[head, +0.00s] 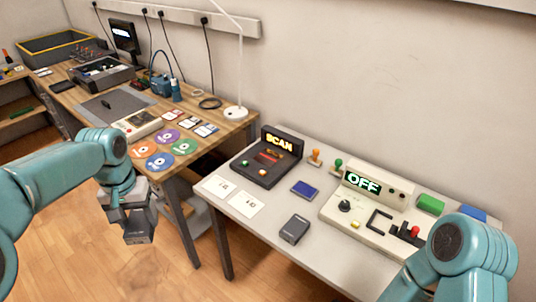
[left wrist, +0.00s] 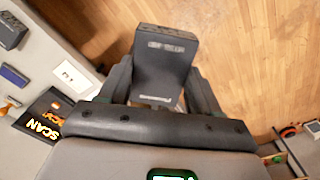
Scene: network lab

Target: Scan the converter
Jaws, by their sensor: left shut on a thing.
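A dark grey box (head: 139,228) with small lettering hangs in my left gripper (head: 128,207). It also shows between the two fingers in the left wrist view (left wrist: 165,60). I cannot read its label well enough to tell if it is the converter. The left gripper is shut on it, over the floor in front of the gap between the tables. The black scan station (head: 266,172) with a lit SCAN sign stands on the white table, right of the gripper. Another dark grey box (head: 294,229) lies on that table. My right arm shows at lower right; its gripper is out of view.
The wooden bench at left carries discs, a lamp (head: 235,112) and devices. The floor under the held box looks clear.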

